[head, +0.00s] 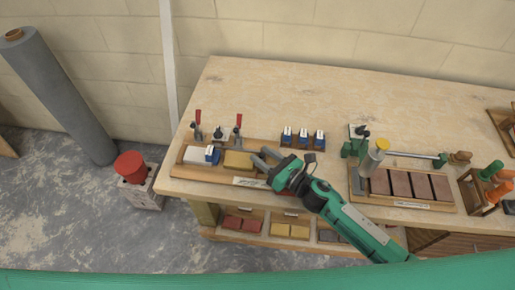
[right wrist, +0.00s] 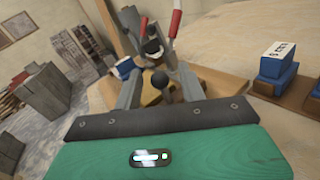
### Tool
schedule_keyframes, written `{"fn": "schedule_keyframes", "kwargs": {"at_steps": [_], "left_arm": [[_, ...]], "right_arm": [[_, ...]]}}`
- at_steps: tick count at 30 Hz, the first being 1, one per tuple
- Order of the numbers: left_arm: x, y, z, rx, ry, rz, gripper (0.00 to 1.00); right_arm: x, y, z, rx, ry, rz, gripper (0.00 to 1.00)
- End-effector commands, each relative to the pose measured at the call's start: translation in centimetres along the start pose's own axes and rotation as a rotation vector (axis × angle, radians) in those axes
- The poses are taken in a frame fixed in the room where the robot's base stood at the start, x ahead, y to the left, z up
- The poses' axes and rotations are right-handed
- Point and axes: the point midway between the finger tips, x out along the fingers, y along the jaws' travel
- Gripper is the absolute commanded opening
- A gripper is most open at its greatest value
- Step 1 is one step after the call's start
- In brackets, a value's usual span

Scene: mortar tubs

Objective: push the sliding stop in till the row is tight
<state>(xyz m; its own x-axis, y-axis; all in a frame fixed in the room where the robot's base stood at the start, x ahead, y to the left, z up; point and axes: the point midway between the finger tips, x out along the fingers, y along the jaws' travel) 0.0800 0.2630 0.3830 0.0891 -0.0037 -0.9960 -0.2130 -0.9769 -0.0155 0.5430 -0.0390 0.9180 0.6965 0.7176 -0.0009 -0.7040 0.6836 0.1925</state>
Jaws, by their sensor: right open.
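My right gripper (head: 266,156) is open at the tray's right end, just right of the yellow block. In the right wrist view a dark round knob (right wrist: 160,82) shows between the two open fingers; it may belong to the sliding stop. The yellow block (right wrist: 150,96) shows behind it, mostly hidden. The stop's body is hidden by the gripper, and I cannot tell whether the fingers touch it. My left gripper is not in view.
Red-handled clamps (head: 238,130) stand along the tray's back. Several blue blocks (head: 303,137) stand behind my right gripper. To the right, another tray (head: 405,204) holds brown tiles, with a yellow-capped cylinder (head: 375,157) beside them. The back of the bench (head: 290,90) is clear.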

Motion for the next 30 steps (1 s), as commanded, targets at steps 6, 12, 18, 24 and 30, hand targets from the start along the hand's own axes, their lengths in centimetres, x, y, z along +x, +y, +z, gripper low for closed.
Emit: {"fn": "schedule_keyframes", "kwargs": {"at_steps": [6, 12, 18, 24, 30], "left_arm": [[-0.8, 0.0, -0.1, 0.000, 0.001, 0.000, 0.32], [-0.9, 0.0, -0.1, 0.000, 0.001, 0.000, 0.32], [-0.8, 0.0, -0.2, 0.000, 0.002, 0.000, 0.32], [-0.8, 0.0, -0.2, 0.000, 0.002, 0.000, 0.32], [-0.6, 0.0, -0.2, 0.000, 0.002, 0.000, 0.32]], "right_arm": [[2.4, 0.0, 0.1, 0.000, 0.000, 0.000, 0.41], [2.9, 0.0, 0.0, -0.001, 0.000, 0.000, 0.41], [2.8, 0.0, 0.0, -0.001, 0.000, 0.000, 0.33], [2.8, 0.0, 0.0, -0.001, 0.000, 0.000, 0.03], [3.8, 0.6, -0.1, 0.001, -0.002, 0.002, 0.03]]}}
